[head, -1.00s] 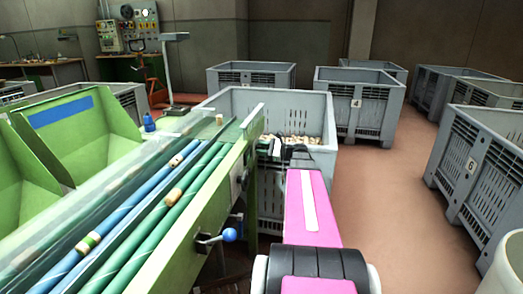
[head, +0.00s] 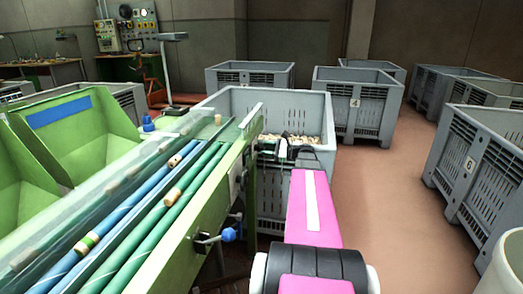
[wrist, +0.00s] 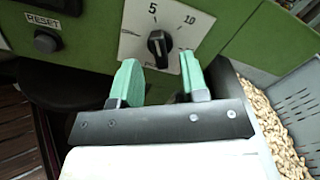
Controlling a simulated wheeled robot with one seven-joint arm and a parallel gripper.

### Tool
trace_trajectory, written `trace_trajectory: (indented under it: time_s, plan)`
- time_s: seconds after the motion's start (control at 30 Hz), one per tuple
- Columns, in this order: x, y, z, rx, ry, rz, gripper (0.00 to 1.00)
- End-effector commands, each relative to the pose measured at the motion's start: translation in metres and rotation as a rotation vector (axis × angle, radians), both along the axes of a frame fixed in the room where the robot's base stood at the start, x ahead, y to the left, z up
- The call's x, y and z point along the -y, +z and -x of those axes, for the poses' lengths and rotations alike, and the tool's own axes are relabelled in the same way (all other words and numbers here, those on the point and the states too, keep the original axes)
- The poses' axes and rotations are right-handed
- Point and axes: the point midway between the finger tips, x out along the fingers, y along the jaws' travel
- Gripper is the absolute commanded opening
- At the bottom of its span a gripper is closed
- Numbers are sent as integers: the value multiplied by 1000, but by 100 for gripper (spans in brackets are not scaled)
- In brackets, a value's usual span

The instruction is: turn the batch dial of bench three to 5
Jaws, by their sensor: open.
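The batch dial (wrist: 160,46) is a black knob on a white plate (wrist: 133,40) marked 5 and 10, on a green panel in the wrist view. Its white line stands roughly upright in the picture, below the 5 and left of the 10; I cannot tell the exact setting. My gripper (wrist: 158,57) is open, with its two green fingers to the left and right of the knob's lower part. Nothing is between the fingers except the view of the knob; I cannot tell whether either finger touches it. In the head view my arm hides the dial.
A RESET button (wrist: 46,40) is left of the dial. A grey crate (head: 225,100) of corks stands beyond the green bench (head: 190,232), close by my arm. A blue-knobbed lever (head: 229,235) sticks out from the bench side. Open floor (head: 380,200) lies to the right.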

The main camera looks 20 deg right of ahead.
Motion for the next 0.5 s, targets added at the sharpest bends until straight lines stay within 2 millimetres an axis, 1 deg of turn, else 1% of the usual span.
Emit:
trace_trajectory:
  time_s: [0.03,0.1,0.3,0.5]
  plan:
    - [9,0,6,0,-2,0,40]
    - [20,0,13,0,-3,1,40]
    - [47,0,31,-1,-2,1,40]
    - [61,0,41,0,0,1,40]
